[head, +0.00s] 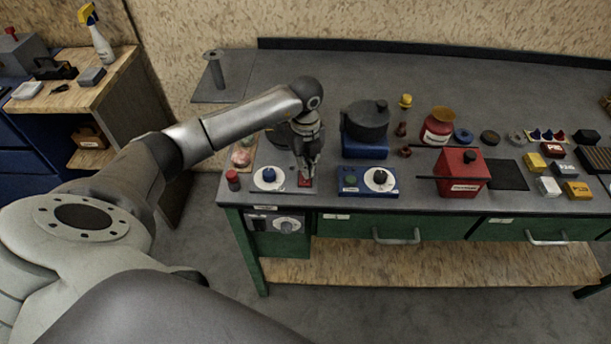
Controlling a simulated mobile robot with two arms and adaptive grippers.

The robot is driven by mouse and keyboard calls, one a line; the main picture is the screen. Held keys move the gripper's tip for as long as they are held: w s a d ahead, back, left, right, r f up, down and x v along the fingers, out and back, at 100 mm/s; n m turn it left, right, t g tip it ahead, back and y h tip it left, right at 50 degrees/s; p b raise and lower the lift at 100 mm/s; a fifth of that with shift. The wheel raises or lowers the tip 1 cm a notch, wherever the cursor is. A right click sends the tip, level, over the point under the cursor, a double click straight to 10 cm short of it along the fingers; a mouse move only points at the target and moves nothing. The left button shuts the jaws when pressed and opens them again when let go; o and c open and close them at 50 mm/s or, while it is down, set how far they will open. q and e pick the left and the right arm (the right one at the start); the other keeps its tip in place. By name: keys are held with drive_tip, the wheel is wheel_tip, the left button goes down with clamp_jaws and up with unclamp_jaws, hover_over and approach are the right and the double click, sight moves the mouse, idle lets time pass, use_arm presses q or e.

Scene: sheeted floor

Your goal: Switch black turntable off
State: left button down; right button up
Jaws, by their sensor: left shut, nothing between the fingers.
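My left gripper (306,176) is shut and empty, pointing down at the red button (305,183) on a light control box (284,186). Its fingertips are over or on the button; I cannot tell if they touch. To the right, a dark round turntable-like unit (367,119) sits on a blue base, with a blue control box (367,181) in front bearing a green button and white dial. I cannot tell which unit is the black turntable. My right gripper is not in view.
A red box (461,172) with a dark rod stands to the right. A red-capped item (233,180) stands at the bench's left end. Several small boxes (550,187) and jars are further right. The back of the grey bench (430,85) is clear.

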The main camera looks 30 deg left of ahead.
use_arm(q)
drive_tip(key=shift+s+f, duration=0.1)
drive_tip(key=shift+f, duration=0.35)
drive_tip(key=shift+r, duration=0.1)
drive_tip(key=shift+r+p, duration=0.55)
drive_tip(key=shift+r, duration=0.3)
drive_tip(key=shift+r+p, duration=1.85)
drive_tip(key=shift+r, duration=0.8)
